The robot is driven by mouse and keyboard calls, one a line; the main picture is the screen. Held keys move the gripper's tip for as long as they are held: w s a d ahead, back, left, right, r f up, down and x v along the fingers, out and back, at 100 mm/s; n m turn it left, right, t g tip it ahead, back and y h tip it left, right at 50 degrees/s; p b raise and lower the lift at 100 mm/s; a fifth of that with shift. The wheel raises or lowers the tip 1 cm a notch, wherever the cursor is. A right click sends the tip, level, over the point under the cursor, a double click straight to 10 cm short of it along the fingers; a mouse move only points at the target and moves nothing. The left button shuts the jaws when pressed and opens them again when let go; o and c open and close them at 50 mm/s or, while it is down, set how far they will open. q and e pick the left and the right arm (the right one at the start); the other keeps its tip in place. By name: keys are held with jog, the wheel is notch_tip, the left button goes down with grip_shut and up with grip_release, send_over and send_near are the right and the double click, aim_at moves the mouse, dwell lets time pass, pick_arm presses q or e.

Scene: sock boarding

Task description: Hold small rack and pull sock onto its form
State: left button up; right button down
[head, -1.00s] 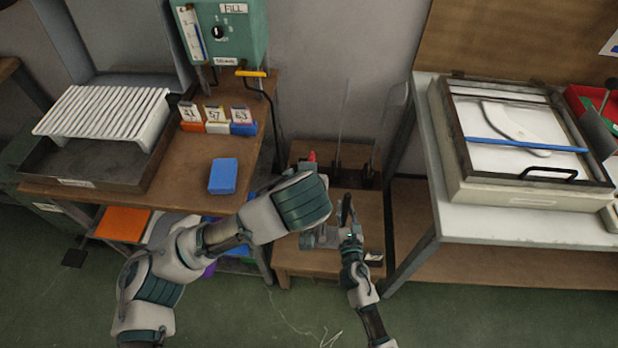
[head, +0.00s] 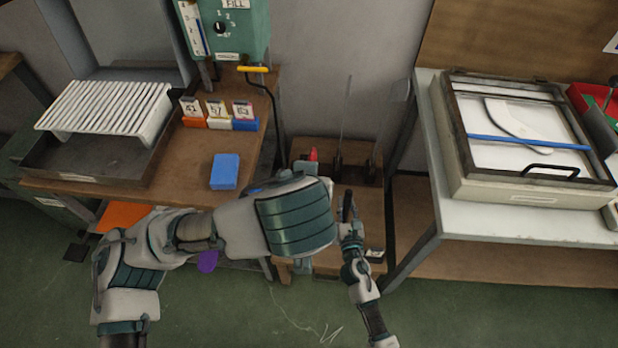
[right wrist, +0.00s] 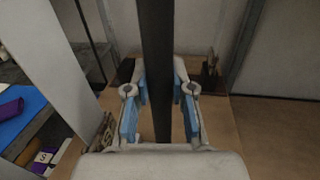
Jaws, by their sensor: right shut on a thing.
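My right gripper (head: 347,212) is low over the small wooden stand in the head view. In the right wrist view its blue-padded fingers (right wrist: 160,100) are shut on a dark upright bar (right wrist: 157,60), which I take to be part of the small rack. A thin upright form (head: 345,112) rises from a dark holder at the back of the low wooden stand (head: 365,205). A red thing (head: 313,155) shows beside it. I cannot make out the sock.
The left bench holds a white slatted rack (head: 105,105), a dark tray (head: 60,160), a blue block (head: 225,171) and numbered cards (head: 217,112). A green FILL machine (head: 228,30) stands behind. The right table (head: 530,220) carries a framed box (head: 525,140). Its leg is close to my right arm.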

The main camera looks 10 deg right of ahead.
jog(key=shift+r, duration=0.1)
jog(key=c, duration=0.9)
grip_release()
